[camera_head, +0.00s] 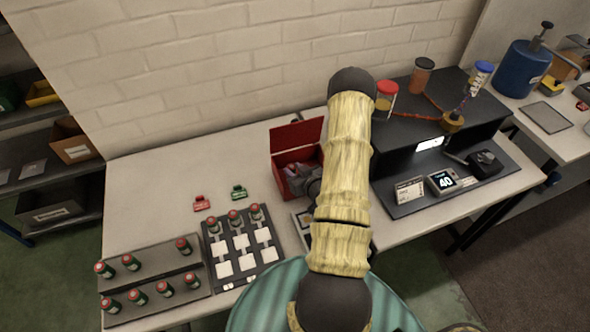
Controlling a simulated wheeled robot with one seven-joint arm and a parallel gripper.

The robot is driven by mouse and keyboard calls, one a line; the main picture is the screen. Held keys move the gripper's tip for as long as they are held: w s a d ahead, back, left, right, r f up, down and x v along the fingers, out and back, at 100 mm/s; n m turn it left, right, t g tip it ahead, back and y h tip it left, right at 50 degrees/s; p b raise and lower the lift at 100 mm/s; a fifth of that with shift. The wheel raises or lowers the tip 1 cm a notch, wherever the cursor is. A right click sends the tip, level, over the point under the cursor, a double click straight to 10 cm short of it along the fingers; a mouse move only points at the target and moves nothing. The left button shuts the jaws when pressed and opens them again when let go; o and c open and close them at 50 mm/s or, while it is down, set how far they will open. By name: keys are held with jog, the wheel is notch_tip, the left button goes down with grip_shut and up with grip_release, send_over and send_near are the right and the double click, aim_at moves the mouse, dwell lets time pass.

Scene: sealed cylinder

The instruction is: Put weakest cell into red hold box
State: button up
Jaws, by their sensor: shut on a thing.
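The red hold box (290,157) stands open on the table, its lid raised at the back. My gripper (296,176) is at the box's opening, partly hidden by my arm and the box wall. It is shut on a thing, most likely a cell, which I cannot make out. Green cells with red tops stand in the stepped grey rack (150,277) at the front left, such as this cell (131,262). Three more, including this cell (234,218), stand along the back row of the dark tray (241,252). Which cell is weakest cannot be told.
A red tag (201,203) and a green tag (239,192) lie behind the tray. A dark bench unit (395,160) with jars and a display (443,182) reading 40 stands to the right. The table's back left is clear. My arm hides the table's middle.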

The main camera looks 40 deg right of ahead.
jog(key=shift+s+r, duration=0.1)
jog(key=shift+a, duration=0.1)
jog(key=shift+f+b, duration=0.45)
jog(key=shift+f, duration=0.2)
